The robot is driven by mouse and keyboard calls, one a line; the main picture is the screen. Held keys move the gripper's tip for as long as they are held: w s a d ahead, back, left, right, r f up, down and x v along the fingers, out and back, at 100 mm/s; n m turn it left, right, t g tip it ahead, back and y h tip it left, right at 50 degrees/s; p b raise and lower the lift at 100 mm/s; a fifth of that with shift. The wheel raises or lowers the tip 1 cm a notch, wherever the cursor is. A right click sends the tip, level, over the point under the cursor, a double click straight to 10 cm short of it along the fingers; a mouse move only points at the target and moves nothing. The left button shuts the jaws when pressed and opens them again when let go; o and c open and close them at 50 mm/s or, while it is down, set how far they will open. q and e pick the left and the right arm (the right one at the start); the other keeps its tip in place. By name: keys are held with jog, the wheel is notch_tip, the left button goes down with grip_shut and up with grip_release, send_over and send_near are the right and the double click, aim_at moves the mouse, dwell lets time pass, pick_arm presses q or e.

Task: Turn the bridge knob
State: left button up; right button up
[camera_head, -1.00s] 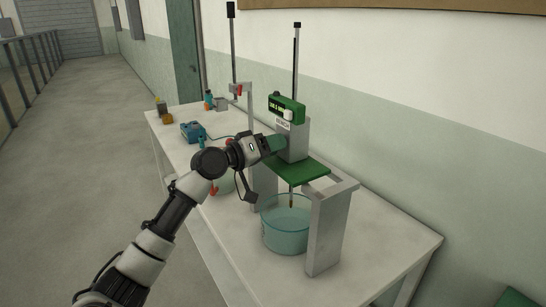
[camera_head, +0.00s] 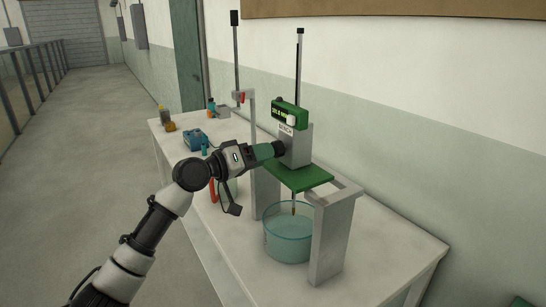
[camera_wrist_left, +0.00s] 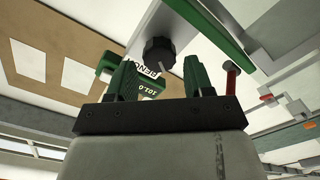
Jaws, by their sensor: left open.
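The bridge knob (camera_wrist_left: 158,52) is black, round and ridged, with a pale mark on its rim. In the left wrist view it sits just ahead of the gap between my left gripper's green fingers (camera_wrist_left: 161,76). In the head view the dark knob (camera_head: 280,148) is on the left side of the grey bridge block (camera_head: 297,146), right at the fingertips of my left gripper (camera_head: 268,151). The fingers are open, one each side of the knob's line, and I cannot tell whether they touch it. My right gripper is not in view.
The green display box (camera_head: 289,114) tops the block. Below are a green plate (camera_head: 302,178), a grey frame leg (camera_head: 331,240) and a glass basin (camera_head: 288,240) with a thin probe. A blue box (camera_head: 194,139) and small bottles stand farther back on the white table (camera_head: 385,262).

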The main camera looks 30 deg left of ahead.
pick_arm(q)
jog(key=b+v, duration=0.1)
jog(key=v, duration=0.5)
jog(key=shift+s+b, duration=0.25)
jog(key=shift+b, duration=0.1)
jog(key=shift+o, duration=0.4)
jog(key=shift+a, duration=0.15)
